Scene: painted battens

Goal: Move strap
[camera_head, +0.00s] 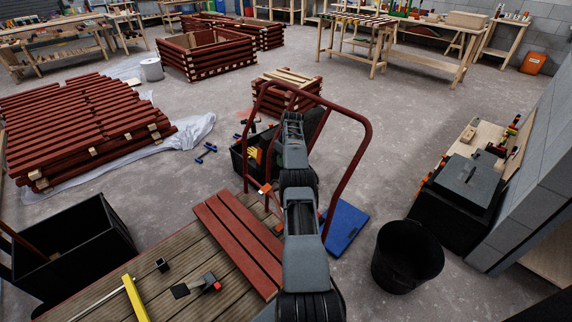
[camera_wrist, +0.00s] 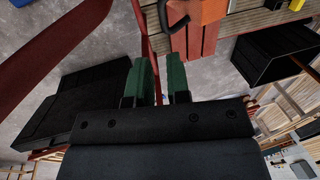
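No strap can be made out for certain. A small orange-red piece (camera_head: 267,190) is by the left foot of the dark red tube rail (camera_head: 365,150) in the head view; its shape is unclear. The wrist view shows an orange piece (camera_wrist: 208,12) at the top, with a black curved hook (camera_wrist: 163,18) beside it. My gripper (camera_wrist: 162,78) has two green fingers, a small gap apart. The red tube shows beyond that gap, and nothing is clearly held between them. In the head view my arm hides the gripper.
A deck (camera_head: 150,262) with red battens (camera_head: 237,240) lies at front left. A black bin (camera_head: 75,245) stands left of it, and a black bucket (camera_head: 407,256) stands right. A blue panel (camera_head: 345,226) lies on the floor. Stacked red battens (camera_head: 75,125) are farther back.

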